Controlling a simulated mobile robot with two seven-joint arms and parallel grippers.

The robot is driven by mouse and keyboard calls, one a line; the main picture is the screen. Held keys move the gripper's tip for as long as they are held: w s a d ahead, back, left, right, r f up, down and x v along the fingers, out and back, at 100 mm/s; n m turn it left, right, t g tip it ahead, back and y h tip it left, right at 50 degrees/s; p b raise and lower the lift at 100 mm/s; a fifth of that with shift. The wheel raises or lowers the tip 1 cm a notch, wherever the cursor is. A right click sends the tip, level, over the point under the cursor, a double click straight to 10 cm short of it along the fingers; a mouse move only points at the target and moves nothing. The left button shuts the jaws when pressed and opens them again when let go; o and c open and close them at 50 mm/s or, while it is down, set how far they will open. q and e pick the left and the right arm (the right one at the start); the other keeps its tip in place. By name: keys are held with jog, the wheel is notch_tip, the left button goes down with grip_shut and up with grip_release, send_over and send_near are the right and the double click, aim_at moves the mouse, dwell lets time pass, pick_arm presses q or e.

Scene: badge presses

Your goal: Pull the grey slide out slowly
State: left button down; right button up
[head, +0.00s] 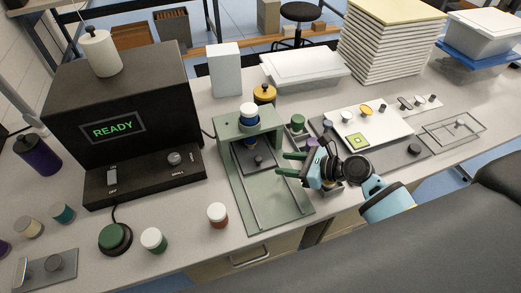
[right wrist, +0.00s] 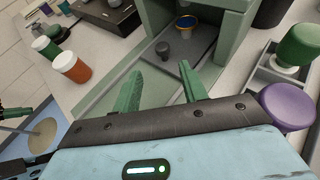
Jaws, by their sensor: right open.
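The green press (head: 232,123) stands mid-table, with a flat green base and two rails toward the front edge. The grey slide (head: 266,163) sits under its head, at the back of the rails, with a small dark knob on top. In the right wrist view the slide (right wrist: 180,44) and its knob (right wrist: 162,47) lie just beyond my fingertips. My right gripper (head: 281,163) is open and empty, its green fingers pointing left over the base's right side, close to the slide. The fingers also show in the right wrist view (right wrist: 160,72), apart from the knob.
A red-brown jar with a white lid (head: 217,215) stands left of the base. A purple knob (right wrist: 287,106) and a green-handled stamp (right wrist: 298,45) stand close on the right. A black machine reading READY (head: 125,125) is at left. The table front has free room.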

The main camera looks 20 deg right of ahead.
aim_at(264, 167)
jog(key=shift+w, duration=0.4)
jog(key=shift+b+x, duration=0.35)
jog(key=shift+x, duration=3.5)
grip_shut()
